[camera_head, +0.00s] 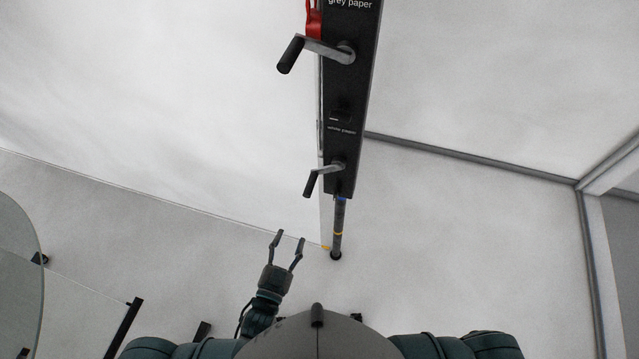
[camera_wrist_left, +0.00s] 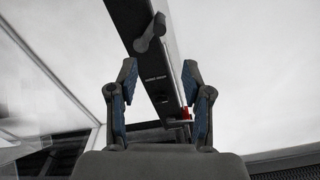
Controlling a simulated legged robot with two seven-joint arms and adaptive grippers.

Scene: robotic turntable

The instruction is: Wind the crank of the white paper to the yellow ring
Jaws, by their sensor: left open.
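The white paper crank (camera_head: 328,169) sits low on a black upright panel (camera_head: 350,100), under a small "white paper" label. Its dark handle points down and left. Below the panel, a dark rod (camera_head: 339,218) carries a thin yellow ring (camera_head: 338,234) near its bottom end and a blue band at its top. My left gripper (camera_head: 289,236) is open and empty, below and left of the crank, apart from it. In the left wrist view its two fingers (camera_wrist_left: 160,75) stand spread, with a crank (camera_wrist_left: 150,35) on the panel beyond them. My right gripper is not in view.
A second crank (camera_head: 325,50) sits higher on the panel under the "grey paper" label, with a red part (camera_head: 314,20) beside it. A large white sheet (camera_head: 160,110) hangs left of the panel. A glass disc edge (camera_head: 20,280) is at far left.

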